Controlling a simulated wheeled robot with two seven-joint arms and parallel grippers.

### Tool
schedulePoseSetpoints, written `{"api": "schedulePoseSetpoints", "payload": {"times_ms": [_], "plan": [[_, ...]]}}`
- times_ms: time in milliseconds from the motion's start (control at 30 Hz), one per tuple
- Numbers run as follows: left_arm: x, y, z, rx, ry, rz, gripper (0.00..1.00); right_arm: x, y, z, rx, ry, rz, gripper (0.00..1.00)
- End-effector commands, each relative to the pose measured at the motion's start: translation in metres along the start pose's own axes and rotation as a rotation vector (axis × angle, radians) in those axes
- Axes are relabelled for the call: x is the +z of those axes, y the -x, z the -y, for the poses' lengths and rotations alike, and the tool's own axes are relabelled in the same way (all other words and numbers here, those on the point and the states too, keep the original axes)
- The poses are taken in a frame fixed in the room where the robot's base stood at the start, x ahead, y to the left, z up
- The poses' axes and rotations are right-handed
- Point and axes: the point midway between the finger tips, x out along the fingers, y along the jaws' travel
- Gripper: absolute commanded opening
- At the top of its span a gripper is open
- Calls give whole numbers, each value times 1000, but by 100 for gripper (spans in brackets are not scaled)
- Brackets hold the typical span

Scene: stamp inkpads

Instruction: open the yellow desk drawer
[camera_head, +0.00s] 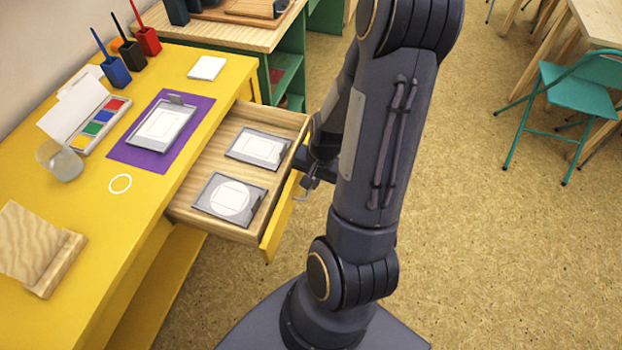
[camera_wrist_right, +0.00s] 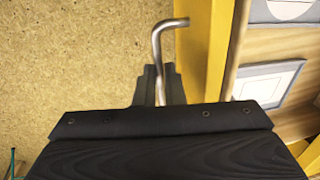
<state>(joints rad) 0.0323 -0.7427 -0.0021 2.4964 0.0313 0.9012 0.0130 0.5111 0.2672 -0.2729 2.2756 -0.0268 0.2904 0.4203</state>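The yellow desk drawer (camera_head: 268,238) is pulled well out of the yellow desk (camera_head: 100,240), and its wooden inside shows. Two grey flat cases lie in it, one with a white circle (camera_head: 230,199) and one with a white rectangle (camera_head: 258,148). In the right wrist view, the drawer's yellow front (camera_wrist_right: 213,45) runs beside its bent metal handle (camera_wrist_right: 166,38). My right gripper (camera_wrist_right: 160,88) has its fingers around the handle, which passes between them. In the head view, this gripper (camera_head: 309,182) is at the drawer front, partly hidden by my arm. My left gripper is not in view.
On the desk are a purple mat (camera_head: 125,152) with a grey case, a paint box (camera_head: 100,125), a glass (camera_head: 62,163) and several brush pots. A green-framed shelf (camera_head: 285,75) stands behind. A teal chair (camera_head: 580,95) is far right. The floor between is clear.

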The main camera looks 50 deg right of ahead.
Motion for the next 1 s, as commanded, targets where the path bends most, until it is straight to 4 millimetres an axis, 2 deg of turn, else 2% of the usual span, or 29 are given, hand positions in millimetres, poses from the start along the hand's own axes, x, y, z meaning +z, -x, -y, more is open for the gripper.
{"api": "schedulePoseSetpoints", "payload": {"times_ms": [33,167,467,567,800,1000], "plan": [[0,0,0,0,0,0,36,-1,1,1,-1,0,-2,15],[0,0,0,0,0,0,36,0,0,1,-1,0,-1,31],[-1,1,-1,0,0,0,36,0,3,1,-1,0,-1,31],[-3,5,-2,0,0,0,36,-1,14,2,-3,2,-4,31],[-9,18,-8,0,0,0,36,-1,57,2,-5,1,-5,31],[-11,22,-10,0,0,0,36,-1,76,1,-3,0,-3,31]]}}
